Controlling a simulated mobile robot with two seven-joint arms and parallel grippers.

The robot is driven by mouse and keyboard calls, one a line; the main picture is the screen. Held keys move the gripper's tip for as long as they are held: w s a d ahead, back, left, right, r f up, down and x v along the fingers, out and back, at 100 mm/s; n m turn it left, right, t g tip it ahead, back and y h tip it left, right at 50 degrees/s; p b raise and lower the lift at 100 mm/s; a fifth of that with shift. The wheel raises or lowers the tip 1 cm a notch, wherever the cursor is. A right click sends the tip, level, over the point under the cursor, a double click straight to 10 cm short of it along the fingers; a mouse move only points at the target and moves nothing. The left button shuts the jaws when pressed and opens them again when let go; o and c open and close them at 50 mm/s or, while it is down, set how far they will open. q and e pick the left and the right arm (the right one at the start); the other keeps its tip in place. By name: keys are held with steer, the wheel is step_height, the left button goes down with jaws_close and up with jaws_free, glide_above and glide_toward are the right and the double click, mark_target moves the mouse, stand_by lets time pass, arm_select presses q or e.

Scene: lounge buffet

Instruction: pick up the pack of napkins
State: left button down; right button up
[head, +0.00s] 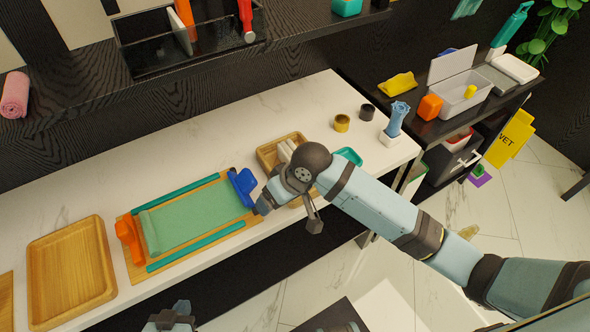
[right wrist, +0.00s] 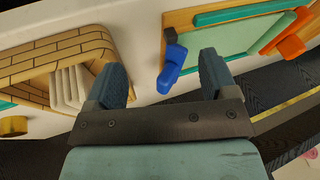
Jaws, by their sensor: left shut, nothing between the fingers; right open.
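A white, layered stack that looks like the pack of napkins (right wrist: 70,88) stands in a wooden tray (right wrist: 92,45) at the left of the right wrist view. In the head view the pack (head: 286,150) shows only in part in the tray (head: 266,154), behind my right wrist. My right gripper (head: 288,208) is open and empty over the front of the counter, between the tray and a blue clamp. Its two fingers also show in the right wrist view (right wrist: 161,82), with the pack left of the left finger. My left gripper (head: 170,318) is shut and empty at the bottom edge.
The blue clamp (head: 243,186) sits on a board with a green sheet (head: 190,217) and an orange clamp (head: 126,236). An empty wooden tray (head: 70,272) is at left. Small jars (head: 341,123) and a blue item (head: 397,118) stand at the counter's right end. A dark shelf overhangs behind.

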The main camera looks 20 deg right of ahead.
steer(key=w+r, duration=0.1)
steer(key=w, duration=0.1)
steer(key=w+d+h, duration=0.1)
steer(key=w, duration=0.1)
steer(key=w+d+r+g+h+b, duration=0.1)
steer(key=w, duration=0.1)
steer(key=shift+w+r, duration=0.3)
steer(key=shift+r, duration=0.05)
steer(key=w+d+r+h, duration=0.1)
steer(key=w, duration=0.1)
steer(key=w+d+r+m, duration=0.1)
steer(key=w+d+r, duration=0.1)
steer(key=w+d+r+g+h, duration=0.1)
steer(key=w+d+r, duration=0.1)
steer(key=shift+w+d+m+h+b, duration=0.25)
steer(key=shift+m+h+b, duration=0.05)
steer(key=shift+m+b, duration=0.1)
steer(key=shift+d+f, duration=0.1)
step_height(320, 180, down, 13)
steer(key=shift+w+f+b, duration=0.1)
steer(key=shift+b, duration=0.35)
steer(key=c, duration=1)
